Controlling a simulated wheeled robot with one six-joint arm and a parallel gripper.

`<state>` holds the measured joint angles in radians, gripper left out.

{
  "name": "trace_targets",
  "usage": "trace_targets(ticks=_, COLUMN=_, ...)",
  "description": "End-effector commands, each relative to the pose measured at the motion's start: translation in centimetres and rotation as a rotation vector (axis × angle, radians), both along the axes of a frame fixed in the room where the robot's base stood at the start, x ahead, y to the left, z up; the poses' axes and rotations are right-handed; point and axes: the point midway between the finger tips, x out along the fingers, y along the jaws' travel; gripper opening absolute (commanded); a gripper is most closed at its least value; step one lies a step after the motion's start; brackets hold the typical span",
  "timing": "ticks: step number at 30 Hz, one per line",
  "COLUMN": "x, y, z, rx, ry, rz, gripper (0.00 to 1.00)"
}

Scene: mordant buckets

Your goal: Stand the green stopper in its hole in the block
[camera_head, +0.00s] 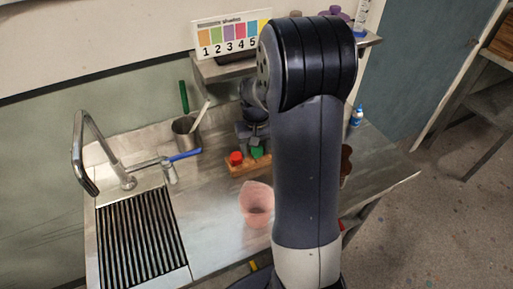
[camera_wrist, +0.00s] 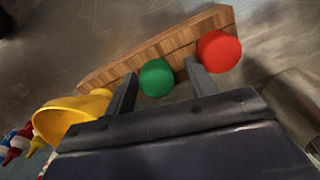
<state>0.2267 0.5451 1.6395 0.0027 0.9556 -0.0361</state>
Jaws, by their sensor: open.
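The green stopper (camera_wrist: 156,78) shows its round top at the wooden block (camera_wrist: 110,73) in the wrist view. It lies between the two fingers of my open gripper (camera_wrist: 160,73), with no clear grip on it. How deep it sits in the block is hidden. A red stopper (camera_wrist: 218,50) is at the block's right end, just beyond the right finger. In the head view the green stopper (camera_head: 257,152) shows below my dark gripper, beside the red stopper (camera_head: 236,158), on the block (camera_head: 242,169).
A pink cup (camera_head: 257,204) stands in front of the block. A metal pot (camera_head: 186,133) with utensils, a blue-handled item (camera_head: 186,155) and the sink drainer (camera_head: 140,240) are to the left. A yellow bowl-like thing (camera_wrist: 65,115) is left of my gripper in the wrist view.

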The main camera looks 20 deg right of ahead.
Motion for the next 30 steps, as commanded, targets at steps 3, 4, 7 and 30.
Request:
trace_targets(ticks=3, x=-0.1, y=-0.1, z=-0.2, rx=-0.002, ry=0.004, rz=0.001, gripper=0.58)
trace_targets(ticks=4, x=-0.1, y=-0.1, z=-0.2, rx=-0.002, ry=0.004, rz=0.001, gripper=0.58)
trace_targets(ticks=7, x=-0.2, y=-0.2, z=-0.2, rx=-0.002, ry=0.005, rz=0.001, gripper=0.58)
trace_targets(ticks=30, x=0.0, y=0.1, z=10.0, rx=-0.003, ry=-0.003, rz=0.001, gripper=0.58)
